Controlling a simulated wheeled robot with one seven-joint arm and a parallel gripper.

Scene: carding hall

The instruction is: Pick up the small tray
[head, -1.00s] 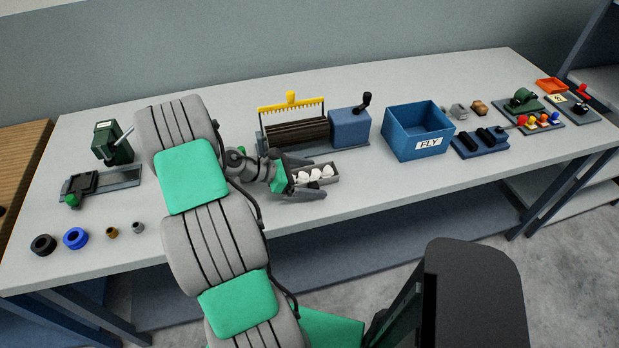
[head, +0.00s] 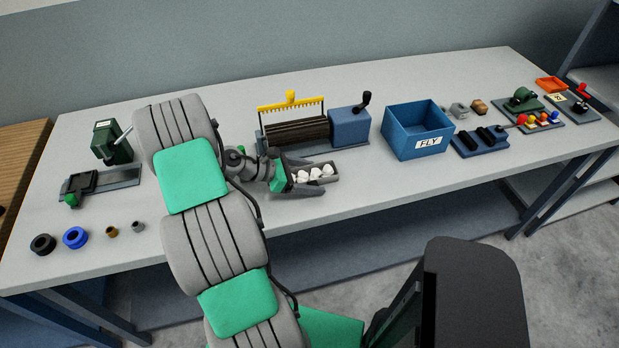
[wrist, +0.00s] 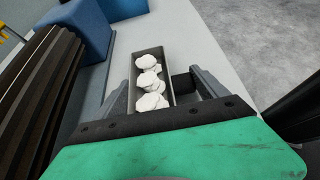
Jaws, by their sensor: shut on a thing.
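The small tray (head: 331,178) is a narrow dark grey box near the front edge of the bench, holding several white lumps (head: 314,174). In the wrist view the tray (wrist: 147,52) lies lengthwise away from my gripper (wrist: 158,92), with the white lumps (wrist: 149,82) inside. My gripper (head: 307,178) has one finger along each long side of the tray and is shut on it. The tray looks level. Whether its underside touches the bench cannot be told.
A roller machine with a yellow comb (head: 291,105) and a blue block (head: 350,126) stands just behind the tray. A blue bin marked FLY (head: 400,145) is to the right. Rings (head: 75,237) and small parts lie at the left. The bench (head: 400,190) is clear right of the tray.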

